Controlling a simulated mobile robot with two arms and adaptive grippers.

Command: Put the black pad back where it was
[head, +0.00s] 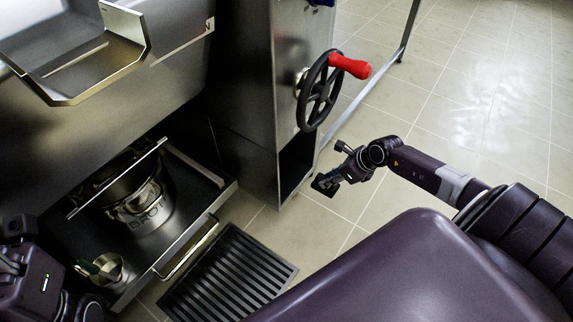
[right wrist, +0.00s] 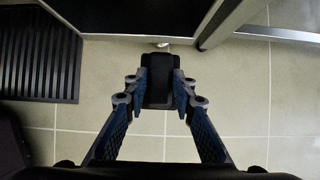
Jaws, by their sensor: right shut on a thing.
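My right gripper (head: 333,178) is low over the tiled floor, just right of the steel column's base. In the right wrist view the right gripper (right wrist: 158,88) is shut on the black pad (right wrist: 158,92), a small dark block between its fingertips. The pad (head: 322,186) also shows as a small dark piece at the fingertips in the head view. In the wrist view a dark opening under the steel unit lies just beyond the pad. My left gripper (head: 10,264) is only partly in view at the lower left edge; its fingertips are not clear.
The steel column (head: 252,100) carries a black handwheel (head: 318,92) with a red handle (head: 350,66). A pulled-out drawer (head: 190,238) holds a large pot (head: 140,205) and a small metal cup (head: 104,270). A black floor grate (head: 230,280) lies beside it. Floor to the right is clear.

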